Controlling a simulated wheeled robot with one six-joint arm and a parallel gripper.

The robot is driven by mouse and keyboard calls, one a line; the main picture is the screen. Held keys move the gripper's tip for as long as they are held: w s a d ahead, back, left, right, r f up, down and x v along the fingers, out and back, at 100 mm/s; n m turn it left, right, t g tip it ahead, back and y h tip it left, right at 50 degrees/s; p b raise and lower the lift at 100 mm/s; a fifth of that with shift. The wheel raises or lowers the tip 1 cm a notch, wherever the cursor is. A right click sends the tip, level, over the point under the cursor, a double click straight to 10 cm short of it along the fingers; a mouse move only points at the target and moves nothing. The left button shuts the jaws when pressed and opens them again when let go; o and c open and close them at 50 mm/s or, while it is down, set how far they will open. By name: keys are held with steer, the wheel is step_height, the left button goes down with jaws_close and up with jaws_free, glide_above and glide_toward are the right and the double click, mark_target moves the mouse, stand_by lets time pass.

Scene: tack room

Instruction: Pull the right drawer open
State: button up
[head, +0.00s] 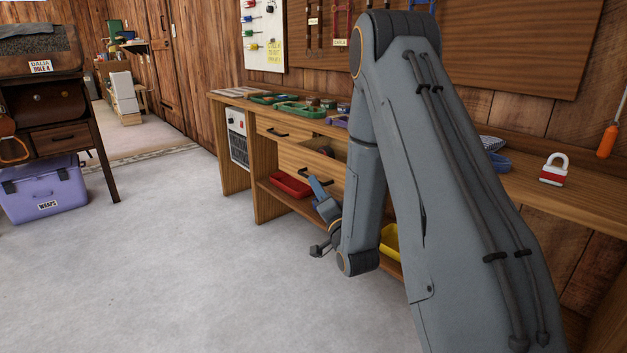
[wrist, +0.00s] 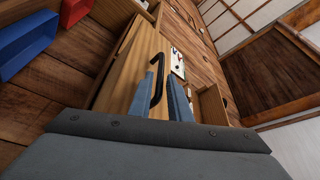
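The right drawer (head: 298,160) is in the bench's front in the head view. It stands partly out, and a strip of its inside shows above the front. In the wrist view its wooden front (wrist: 125,75) carries a black bar handle (wrist: 157,76). My gripper (wrist: 162,82) has its two blue fingers on either side of this handle. A gap shows between the handle and the right finger, so the fingers look open around it.
The left drawer (head: 275,130) looks shut. A red bin (head: 290,184) and a yellow bin (head: 390,241) sit on the shelf below. Green trays (head: 300,109) and a padlock (head: 553,174) are on the bench top. The floor (head: 150,270) in front is clear.

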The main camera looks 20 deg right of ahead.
steer(key=v, duration=0.3)
steer(key=shift+s+f+p, duration=0.1)
steer(key=shift+s+p, duration=0.2)
steer(key=shift+s, duration=0.1)
